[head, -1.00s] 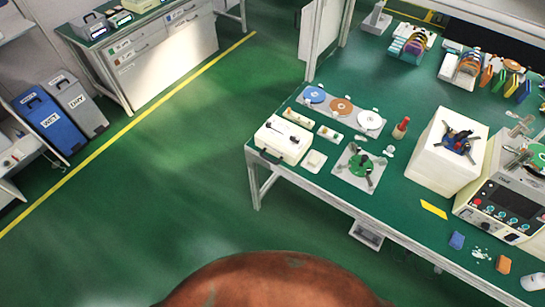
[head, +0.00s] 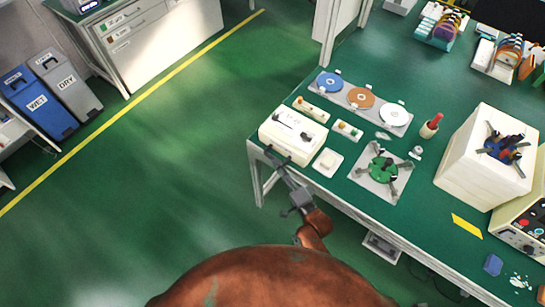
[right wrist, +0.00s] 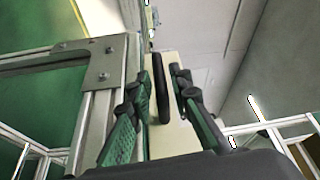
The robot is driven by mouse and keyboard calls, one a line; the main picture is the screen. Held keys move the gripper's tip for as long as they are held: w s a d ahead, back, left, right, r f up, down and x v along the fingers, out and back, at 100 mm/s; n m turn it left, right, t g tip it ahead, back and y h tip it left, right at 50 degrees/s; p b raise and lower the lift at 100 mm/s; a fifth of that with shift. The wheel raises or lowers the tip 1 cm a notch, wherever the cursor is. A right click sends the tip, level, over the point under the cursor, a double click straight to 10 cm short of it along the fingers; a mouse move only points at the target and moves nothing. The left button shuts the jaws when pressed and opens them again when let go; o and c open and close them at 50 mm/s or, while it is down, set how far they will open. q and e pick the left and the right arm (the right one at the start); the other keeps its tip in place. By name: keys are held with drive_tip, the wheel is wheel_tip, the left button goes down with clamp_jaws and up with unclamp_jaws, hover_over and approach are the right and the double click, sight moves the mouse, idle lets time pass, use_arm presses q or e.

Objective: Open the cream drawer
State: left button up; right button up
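The cream drawer unit (head: 293,133) is a cream box on the near left corner of the green table. Its front faces the table's edge, and it shows as a cream strip with a black bar handle (right wrist: 160,88) in the right wrist view. My right gripper (head: 273,158) is at that front in the head view. In the right wrist view its fingers (right wrist: 166,80) are open, one on each side of the handle, with a gap visible. The drawer looks shut. In the head view my gripper partly hides the handle. My left gripper is not in view.
A small white dish (head: 328,162) and a plate with a green disc (head: 383,169) lie right of the drawer unit. A disc tray (head: 375,104) lies behind. The table's metal frame (right wrist: 103,75) is close to my right gripper. The floor in front is clear.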

sight(274, 158)
drive_tip(key=x, duration=0.3)
drive_tip(key=shift+w+f, duration=0.1)
drive_tip(key=shift+w, duration=0.25)
drive_tip(key=shift+w+a, duration=0.2)
drive_tip(key=shift+w, duration=0.1)
clamp_jaws()
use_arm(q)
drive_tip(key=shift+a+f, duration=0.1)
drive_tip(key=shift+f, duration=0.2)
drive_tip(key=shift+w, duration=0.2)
